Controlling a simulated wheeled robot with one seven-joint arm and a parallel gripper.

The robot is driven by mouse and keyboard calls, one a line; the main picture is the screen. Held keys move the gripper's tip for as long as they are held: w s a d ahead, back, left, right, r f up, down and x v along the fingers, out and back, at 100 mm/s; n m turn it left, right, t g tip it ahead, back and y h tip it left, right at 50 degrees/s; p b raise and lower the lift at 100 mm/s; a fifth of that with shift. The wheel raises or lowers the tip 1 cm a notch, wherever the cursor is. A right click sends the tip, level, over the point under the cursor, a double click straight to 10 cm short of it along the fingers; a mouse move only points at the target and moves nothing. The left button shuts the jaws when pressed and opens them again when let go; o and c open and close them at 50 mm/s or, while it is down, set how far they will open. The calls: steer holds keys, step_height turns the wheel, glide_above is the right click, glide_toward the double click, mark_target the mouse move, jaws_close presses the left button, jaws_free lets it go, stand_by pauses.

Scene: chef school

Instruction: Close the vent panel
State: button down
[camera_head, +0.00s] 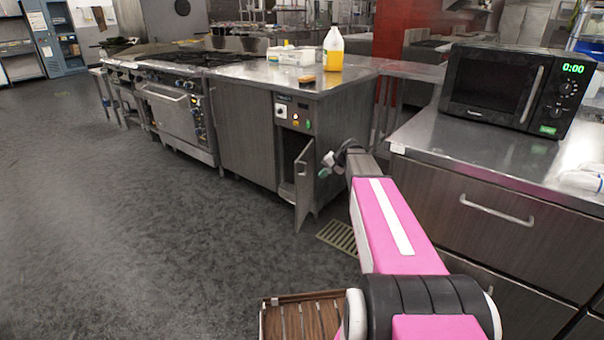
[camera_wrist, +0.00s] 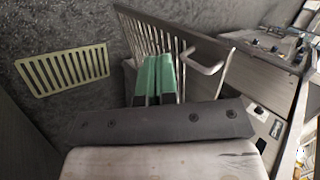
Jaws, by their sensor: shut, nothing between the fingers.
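The vent panel (camera_head: 303,186) is a narrow grey metal door on the front of the steel cabinet (camera_head: 246,140). It stands swung open, with a dark opening beside it. In the wrist view the panel (camera_wrist: 245,66) shows a row of slats and a bent metal handle. My gripper (camera_head: 325,168) is just right of the panel in the head view. Its green fingers (camera_wrist: 157,78) are together and empty, and appear close to the slats and left of the handle. Whether they touch the panel cannot be told.
A floor drain grate (camera_head: 338,236) lies below my arm. A control box with knobs (camera_head: 293,115) sits above the opening. A yellow bottle (camera_head: 333,50) stands on the cabinet top. A drawer counter with a microwave (camera_head: 512,88) is at right. Floor at left is clear.

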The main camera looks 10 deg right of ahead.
steer(key=w+d+r+y, duration=0.1)
steer(key=w+d+r, duration=0.15)
steer(key=w, duration=0.25)
glide_toward(297, 174)
steer(key=shift+m+t, duration=0.3)
steer(key=shift+t, duration=0.1)
steer(key=a+f, duration=0.2)
steer(key=f, duration=0.1)
steer(key=w+a+f, duration=0.1)
steer(key=f, duration=0.1)
steer(key=shift+a, duration=0.1)
steer(key=shift+w+a, duration=0.25)
steer(key=shift+a, duration=0.35)
steer(key=shift+a, duration=0.15)
